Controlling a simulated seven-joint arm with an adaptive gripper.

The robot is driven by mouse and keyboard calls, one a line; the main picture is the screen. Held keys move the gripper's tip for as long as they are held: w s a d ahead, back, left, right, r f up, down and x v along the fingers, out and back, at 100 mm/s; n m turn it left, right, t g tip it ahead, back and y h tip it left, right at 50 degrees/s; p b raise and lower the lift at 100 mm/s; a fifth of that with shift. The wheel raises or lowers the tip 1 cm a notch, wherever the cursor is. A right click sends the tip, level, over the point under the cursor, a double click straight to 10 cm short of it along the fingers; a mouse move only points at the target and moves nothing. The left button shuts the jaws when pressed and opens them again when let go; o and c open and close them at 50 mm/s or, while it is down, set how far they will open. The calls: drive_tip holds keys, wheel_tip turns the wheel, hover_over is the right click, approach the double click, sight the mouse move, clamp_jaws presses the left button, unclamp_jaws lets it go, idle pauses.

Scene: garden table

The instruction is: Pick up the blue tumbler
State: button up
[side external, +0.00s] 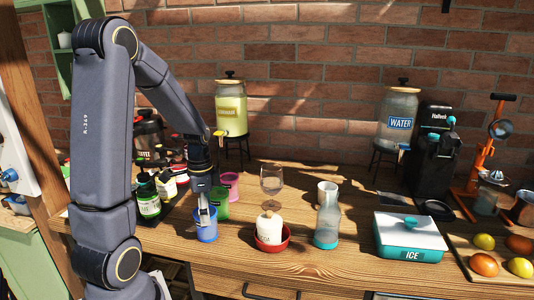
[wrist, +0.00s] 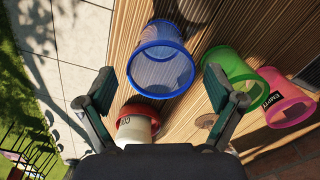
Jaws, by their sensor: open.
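The blue tumbler (side external: 206,230) stands upright on the wooden table near its front edge in the side view. It also shows in the wrist view (wrist: 161,62), with its open rim facing the camera. My gripper (side external: 203,210) points down at the tumbler from above in the side view. In the wrist view my gripper (wrist: 162,92) has its two fingers spread wide, with nothing between them. The tumbler lies ahead of the fingertips there. In the side view the fingers overlap the tumbler's rim, and I cannot tell whether they touch it.
A green tumbler (wrist: 233,72) and a pink tumbler (wrist: 285,98) stand close by. A white jar in a red bowl (side external: 271,245) is to the right, near a bottle (side external: 327,224) and a wine glass (side external: 271,179). Green-labelled bottles (side external: 148,205) stand to the left.

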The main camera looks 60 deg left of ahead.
drive_tip(key=shift+s+a+f, duration=0.1)
drive_tip(key=shift+f, duration=2.7)
drive_tip(key=c, duration=1.1)
